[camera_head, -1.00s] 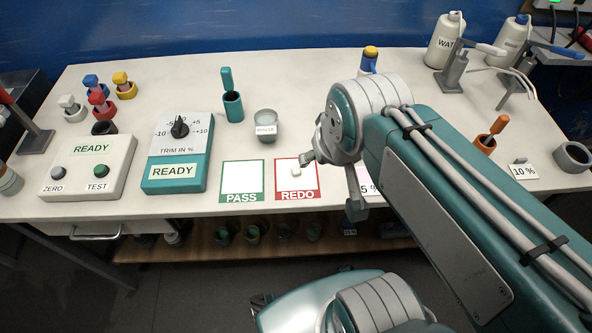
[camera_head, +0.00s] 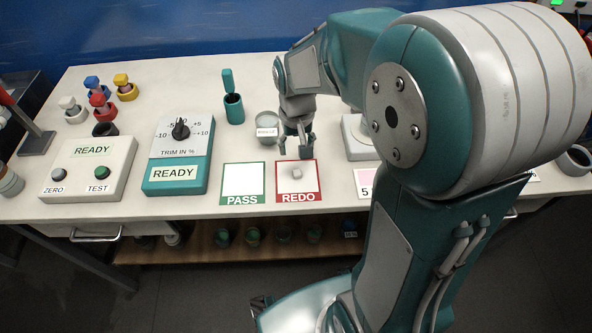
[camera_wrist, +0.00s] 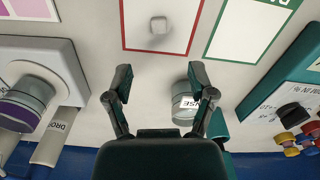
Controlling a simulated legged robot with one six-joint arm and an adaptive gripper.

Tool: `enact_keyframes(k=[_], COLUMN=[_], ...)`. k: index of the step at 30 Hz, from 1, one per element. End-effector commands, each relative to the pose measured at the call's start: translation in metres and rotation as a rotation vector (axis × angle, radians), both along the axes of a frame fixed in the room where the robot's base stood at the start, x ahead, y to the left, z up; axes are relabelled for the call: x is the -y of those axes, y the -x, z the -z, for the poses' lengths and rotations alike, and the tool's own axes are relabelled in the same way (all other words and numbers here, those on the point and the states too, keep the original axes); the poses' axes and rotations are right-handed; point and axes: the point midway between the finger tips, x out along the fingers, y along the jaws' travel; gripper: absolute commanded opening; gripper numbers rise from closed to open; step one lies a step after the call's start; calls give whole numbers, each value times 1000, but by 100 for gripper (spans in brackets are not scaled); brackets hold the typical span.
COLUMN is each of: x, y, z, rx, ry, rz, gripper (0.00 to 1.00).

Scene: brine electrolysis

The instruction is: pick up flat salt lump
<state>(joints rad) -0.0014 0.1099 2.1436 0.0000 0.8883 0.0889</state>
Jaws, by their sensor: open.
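The flat salt lump (camera_head: 296,173) is a small pale piece lying on the white REDO card (camera_head: 306,187) with its red border. It also shows in the wrist view as a pale rounded square (camera_wrist: 158,25) near the top middle. My gripper (camera_head: 300,150) is over the back edge of the REDO card, behind the lump as the head view shows it. In the wrist view the two fingers of my gripper (camera_wrist: 160,80) stand wide apart with nothing between them, and the lump lies beyond the fingertips, not touched.
The green PASS card (camera_head: 243,183) lies left of the REDO card. A labelled rinse cup (camera_head: 266,128) stands close to my gripper's left. The teal trim box (camera_head: 178,165) is further left. A pale device (camera_head: 356,140) stands to the right, partly hidden by my arm.

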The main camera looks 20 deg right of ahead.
Motion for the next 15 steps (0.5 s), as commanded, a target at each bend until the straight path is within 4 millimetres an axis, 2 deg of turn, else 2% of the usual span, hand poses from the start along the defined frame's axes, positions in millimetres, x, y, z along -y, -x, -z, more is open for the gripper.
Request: enact_keyframes(k=[4, 11, 15], x=[0, 0, 1], y=[1, 1, 1], z=[26, 47, 68], rx=[-5, -3, -6], ry=[0, 0, -1], rz=[0, 0, 0], gripper=[71, 71, 71])
